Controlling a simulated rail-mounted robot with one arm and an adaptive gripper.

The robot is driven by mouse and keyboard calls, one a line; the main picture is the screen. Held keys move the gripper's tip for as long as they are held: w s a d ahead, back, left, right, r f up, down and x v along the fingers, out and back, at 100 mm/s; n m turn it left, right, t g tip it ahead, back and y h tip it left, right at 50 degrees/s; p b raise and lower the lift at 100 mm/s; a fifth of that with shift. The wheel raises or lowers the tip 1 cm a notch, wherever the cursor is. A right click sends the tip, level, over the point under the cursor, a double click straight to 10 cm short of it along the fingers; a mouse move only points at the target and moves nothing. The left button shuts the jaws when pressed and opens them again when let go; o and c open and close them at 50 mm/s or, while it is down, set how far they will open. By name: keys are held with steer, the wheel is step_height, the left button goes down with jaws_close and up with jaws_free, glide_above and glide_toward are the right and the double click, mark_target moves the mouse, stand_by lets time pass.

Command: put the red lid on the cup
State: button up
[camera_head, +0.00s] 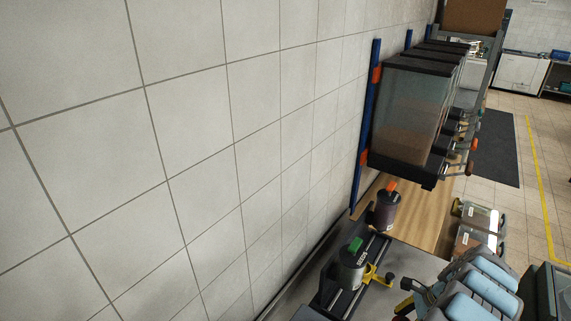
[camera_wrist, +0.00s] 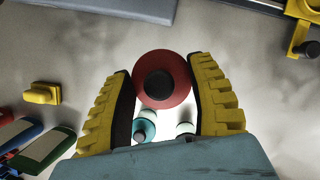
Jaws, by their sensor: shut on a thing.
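A red lid (camera_wrist: 163,78), round with a dark centre, is between the two yellow ribbed fingers of my gripper (camera_wrist: 165,85) in the wrist view. The fingers are shut on its sides. A dark cylinder with an orange-red top (camera_head: 386,212) stands by the wall. A grey cylinder with a green top (camera_head: 351,265) sits in a black holder in front of it. I cannot tell which of these, if either, is the cup.
The holder has a yellow clamp (camera_head: 376,277) on its right side. In the wrist view a yellow block (camera_wrist: 41,93) and several coloured pieces (camera_wrist: 45,147) lie at the left. Small white and teal round things (camera_wrist: 145,130) show below the lid. Dispensers (camera_head: 412,110) hang above the wooden counter (camera_head: 432,205).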

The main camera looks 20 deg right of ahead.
steer(key=a+r+n+g+p, duration=0.1)
steer(key=a+r+n+g, duration=0.3)
steer(key=r+n, duration=0.5)
steer(key=n+g, duration=0.1)
steer(key=n, duration=0.4)
steer(key=shift+a, duration=0.3)
steer(key=r+n, duration=0.1)
steer(key=r+n+g, duration=0.1)
steer(key=shift+s+a+n+h, duration=0.15)
steer(key=shift+a+n+h, duration=0.15)
steer(key=shift+h, duration=0.1)
steer(key=shift+s, duration=0.15)
